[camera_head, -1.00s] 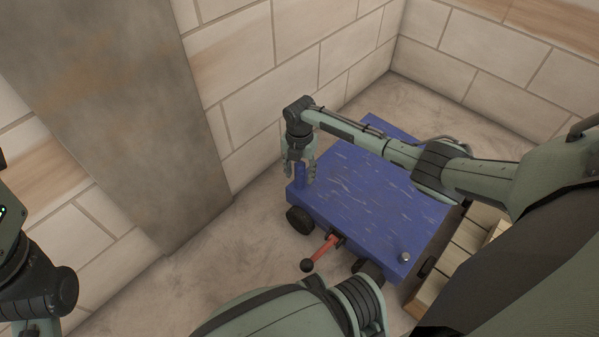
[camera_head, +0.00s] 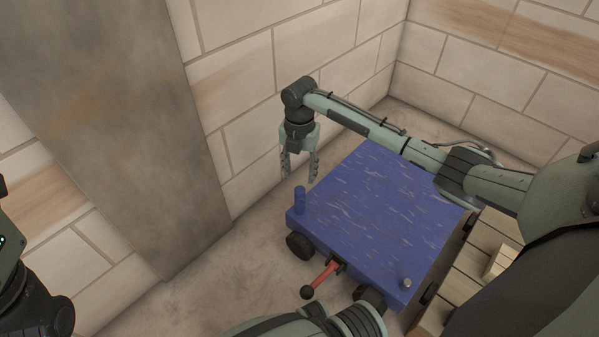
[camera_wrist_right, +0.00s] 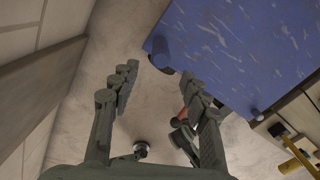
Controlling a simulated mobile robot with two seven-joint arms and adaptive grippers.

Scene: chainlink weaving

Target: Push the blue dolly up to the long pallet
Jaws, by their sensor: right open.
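The blue dolly (camera_head: 375,210) stands on the floor, its scuffed flat top facing up, with a short blue post (camera_head: 300,200) at its near-left corner and a red lever with a black knob (camera_head: 320,278) at its front. It also shows in the right wrist view (camera_wrist_right: 235,45). My right gripper (camera_head: 300,178) is open and empty, above and apart from the blue post. A wooden pallet (camera_head: 465,275) lies at the dolly's right side, partly hidden by my arm; I cannot tell whether they touch.
A block wall (camera_head: 290,70) runs behind the dolly and meets another wall at the back right. A grey pillar (camera_head: 120,110) stands at the left. Bare floor (camera_head: 225,270) lies between the pillar and the dolly. Yellow-handled tools (camera_wrist_right: 290,150) show near the pallet.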

